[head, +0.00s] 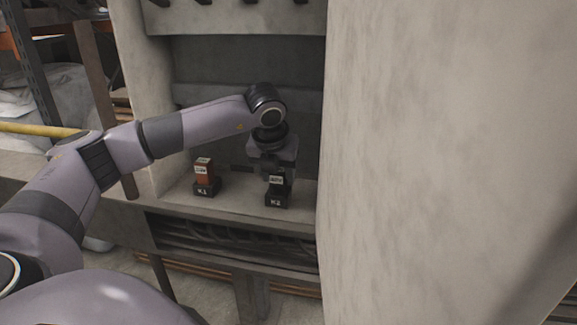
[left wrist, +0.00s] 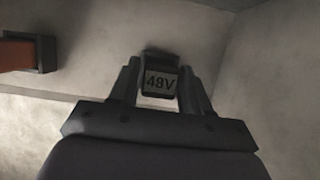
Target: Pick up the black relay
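The black relay (head: 276,188) stands upright in the socket marked K2 (head: 277,201) on the shelf of the grey recess. My left gripper (head: 274,171) points down over it from above and behind. In the left wrist view the relay (left wrist: 160,82), with a 48V label, sits between the two fingers of the left gripper (left wrist: 160,78). The fingers flank it closely on both sides. I cannot tell whether they touch it. My right gripper is not in view.
A red-brown relay (head: 204,172) stands in the socket marked K1 (head: 205,188) to the left; part of it also shows in the left wrist view (left wrist: 16,53). A large grey wall (head: 450,150) closes off the right side. Cables run below the shelf.

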